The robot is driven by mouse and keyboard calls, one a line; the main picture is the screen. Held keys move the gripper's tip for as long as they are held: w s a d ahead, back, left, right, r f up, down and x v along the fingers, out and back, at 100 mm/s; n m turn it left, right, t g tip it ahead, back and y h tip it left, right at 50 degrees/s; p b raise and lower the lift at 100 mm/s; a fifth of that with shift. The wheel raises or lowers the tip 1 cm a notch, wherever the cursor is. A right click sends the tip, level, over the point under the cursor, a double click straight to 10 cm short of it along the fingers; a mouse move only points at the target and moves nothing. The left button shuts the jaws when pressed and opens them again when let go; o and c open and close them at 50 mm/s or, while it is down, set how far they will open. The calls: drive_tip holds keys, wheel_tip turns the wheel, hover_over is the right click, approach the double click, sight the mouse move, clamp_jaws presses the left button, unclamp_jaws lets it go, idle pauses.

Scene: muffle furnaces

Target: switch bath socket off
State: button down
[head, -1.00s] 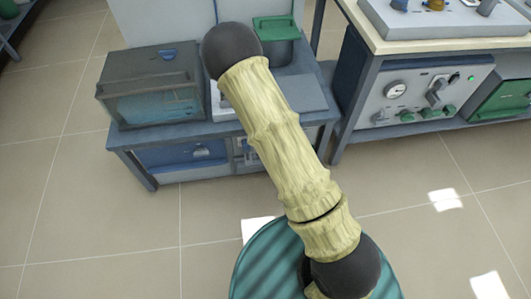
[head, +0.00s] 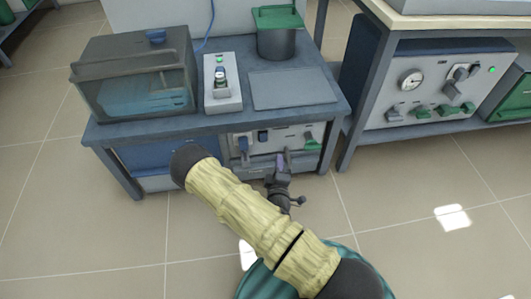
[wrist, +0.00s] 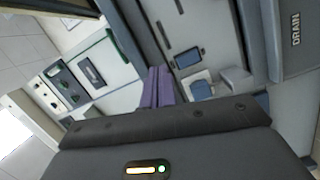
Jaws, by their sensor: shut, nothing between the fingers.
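The water bath, a clear-sided tank with a dark lid (head: 140,75), stands on the left of the low grey bench. Below the bench top is a pale panel (head: 290,136) with a dark blue rocker switch (head: 263,137), a blue block and a green handle. I cannot tell for sure which part is the bath socket. My gripper (head: 281,160) is shut and empty, just in front of this panel. In the wrist view its purple fingers (wrist: 159,85) point at the panel, beside the rocker switch (wrist: 188,58) and a blue block (wrist: 201,87). Contact is unclear.
A white box (head: 222,92) with a green light and a green-lidded pot (head: 277,35) stand on the bench. A "DRAIN" label (wrist: 296,27) shows in the wrist view. Another bench with a gauge panel (head: 420,85) is at the right.

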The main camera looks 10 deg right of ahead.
sight(264, 137)
wheel_tip(264, 137, down, 6)
drive_tip(key=s+a+n+t+y+b, duration=0.1)
drive_tip(key=a+n+t+y+b, duration=0.1)
drive_tip(key=n+y+b, duration=0.2)
drive_tip(key=shift+s+a+r+n, duration=0.2)
drive_tip(key=shift+s+a+n, duration=0.2)
drive_tip(key=shift+n, duration=0.2)
drive_tip(key=shift+w, duration=0.1)
drive_tip(key=w+b, duration=0.2)
drive_tip(key=w, duration=0.2)
drive_tip(key=w+r+b, duration=0.1)
drive_tip(key=w+b, duration=0.2)
drive_tip(key=w, duration=0.2)
drive_tip(key=w+b, duration=0.2)
drive_tip(key=w, duration=0.2)
drive_tip(key=shift+w+r+b, duration=0.25)
drive_tip(key=shift+r+b, duration=0.15)
drive_tip(key=shift+w+r, duration=0.1)
drive_tip(key=shift+a+r+p, duration=0.1)
drive_tip(key=shift+p, duration=0.25)
